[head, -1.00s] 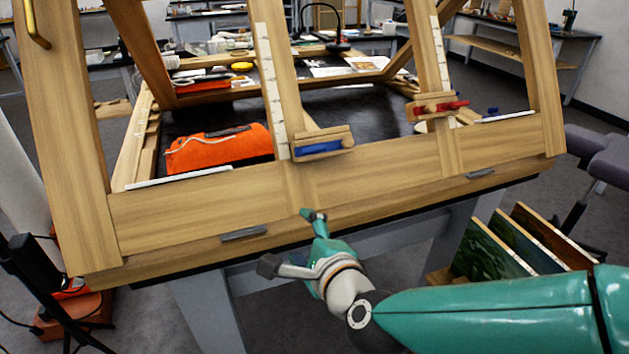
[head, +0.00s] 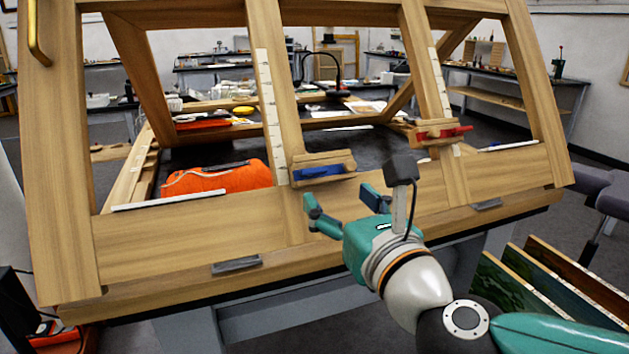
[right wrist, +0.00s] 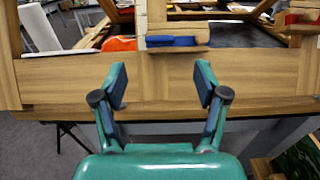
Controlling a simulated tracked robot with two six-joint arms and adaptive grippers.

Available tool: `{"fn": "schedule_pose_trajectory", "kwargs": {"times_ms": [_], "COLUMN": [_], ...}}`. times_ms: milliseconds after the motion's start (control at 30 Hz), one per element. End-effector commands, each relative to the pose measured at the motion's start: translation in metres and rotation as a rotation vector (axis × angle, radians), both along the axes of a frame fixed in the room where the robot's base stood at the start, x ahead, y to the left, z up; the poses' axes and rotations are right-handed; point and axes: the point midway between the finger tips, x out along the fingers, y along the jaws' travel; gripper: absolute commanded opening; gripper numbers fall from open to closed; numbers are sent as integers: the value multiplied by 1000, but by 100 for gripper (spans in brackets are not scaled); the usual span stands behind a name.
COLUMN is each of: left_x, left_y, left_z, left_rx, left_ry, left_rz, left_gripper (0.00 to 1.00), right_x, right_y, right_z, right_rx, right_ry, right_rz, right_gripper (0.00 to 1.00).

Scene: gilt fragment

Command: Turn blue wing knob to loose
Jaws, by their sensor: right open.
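The blue wing knob (head: 318,172) sits on a wooden clamp block (head: 322,160) at the foot of the left upright of the wooden frame. It also shows in the right wrist view (right wrist: 171,41), beyond and between the fingers, lying roughly level. My right gripper (head: 342,202) is open and empty, in front of the frame's lower rail, just below and to the right of the blue knob and apart from it. In the right wrist view the open fingers (right wrist: 160,84) frame the wooden rail. My left gripper is not in view.
A red wing knob (head: 444,133) sits on a similar block at the right upright. An orange bundle (head: 217,177) lies behind the lower rail (head: 160,243). Painted panels (head: 540,290) lean at lower right. Space in front of the rail is open.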

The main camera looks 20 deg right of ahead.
Motion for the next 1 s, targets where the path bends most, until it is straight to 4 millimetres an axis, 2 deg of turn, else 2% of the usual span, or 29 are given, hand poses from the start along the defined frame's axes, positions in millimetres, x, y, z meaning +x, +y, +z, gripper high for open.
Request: {"fn": "schedule_pose_trajectory", "kwargs": {"times_ms": [33, 200, 400, 600, 867, 1000], "left_x": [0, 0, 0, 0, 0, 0], "left_y": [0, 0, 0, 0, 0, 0], "left_z": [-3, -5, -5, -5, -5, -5], "left_rx": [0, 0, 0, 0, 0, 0], "left_ry": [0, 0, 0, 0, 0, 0], "left_rz": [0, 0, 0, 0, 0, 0], "left_gripper": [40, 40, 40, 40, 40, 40], "right_x": [13, 48, 77, 88, 89, 89], "right_y": [0, 1, 2, 3, 3, 3], "right_z": [-3, -2, -1, 0, 0, 0], "right_rx": [-2, -1, -2, -2, -2, -2], "right_ry": [4, 3, 2, 0, 0, 0], "right_rz": [-4, -2, -1, 0, 0, 0], "right_gripper": [73, 73, 73, 73, 73, 51]}}
